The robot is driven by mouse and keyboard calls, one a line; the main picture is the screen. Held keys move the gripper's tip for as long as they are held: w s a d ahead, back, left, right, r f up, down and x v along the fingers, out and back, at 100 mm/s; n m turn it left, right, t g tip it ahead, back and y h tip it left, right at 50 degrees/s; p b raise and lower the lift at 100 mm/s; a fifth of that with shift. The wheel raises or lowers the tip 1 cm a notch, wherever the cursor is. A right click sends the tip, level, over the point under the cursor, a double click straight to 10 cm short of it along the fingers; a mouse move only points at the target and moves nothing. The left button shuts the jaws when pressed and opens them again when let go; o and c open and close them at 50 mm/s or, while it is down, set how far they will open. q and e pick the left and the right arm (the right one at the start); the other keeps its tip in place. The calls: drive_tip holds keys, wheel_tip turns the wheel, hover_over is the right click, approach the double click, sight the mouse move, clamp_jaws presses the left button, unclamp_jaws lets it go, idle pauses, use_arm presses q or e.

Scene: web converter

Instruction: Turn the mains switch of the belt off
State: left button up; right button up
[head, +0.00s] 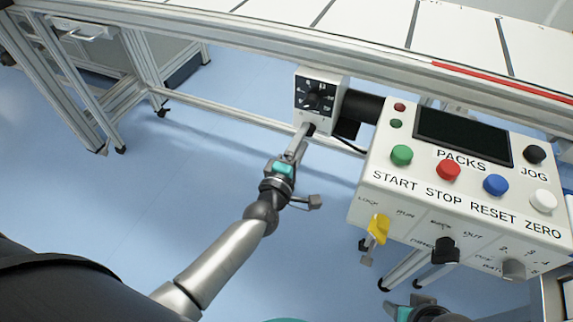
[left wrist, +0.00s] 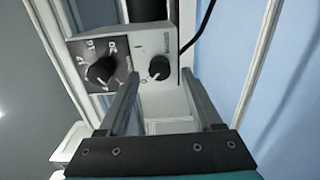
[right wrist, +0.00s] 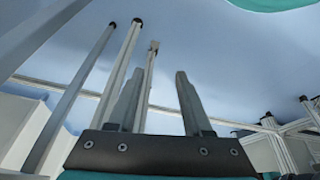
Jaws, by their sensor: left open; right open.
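A small light grey box (head: 329,88) hangs under the belt frame. Its front has a large black dial (head: 315,95) with a numbered scale, which also shows in the left wrist view (left wrist: 101,70). Beside the dial is a small black rotary knob (left wrist: 159,68) with small marks around it, too blurred to read; it appears to be the mains switch. My left gripper (head: 304,131) is open in front of this knob, which shows between its fingers in the left wrist view. The gripper hides the knob in the head view. My right gripper (right wrist: 160,75) is open and empty, low at the bottom of the head view.
A control panel (head: 470,150) to the right carries green (head: 402,155), red (head: 448,170), blue (head: 496,185) and white (head: 543,201) buttons, a yellow key switch (head: 378,229) and black selector (head: 444,250). The belt (head: 370,22) runs above.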

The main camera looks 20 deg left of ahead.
use_arm(q)
drive_tip(key=s+p, duration=0.3)
drive_tip(key=s, duration=1.1)
drive_tip(key=shift+a, duration=0.25)
use_arm(e)
wheel_tip(320, 180, down, 7)
drive_tip(key=s+g, duration=0.1)
drive_tip(key=s, duration=0.1)
drive_tip(key=shift+s+d+r, duration=0.15)
use_arm(q)
drive_tip(key=shift+w, duration=0.1)
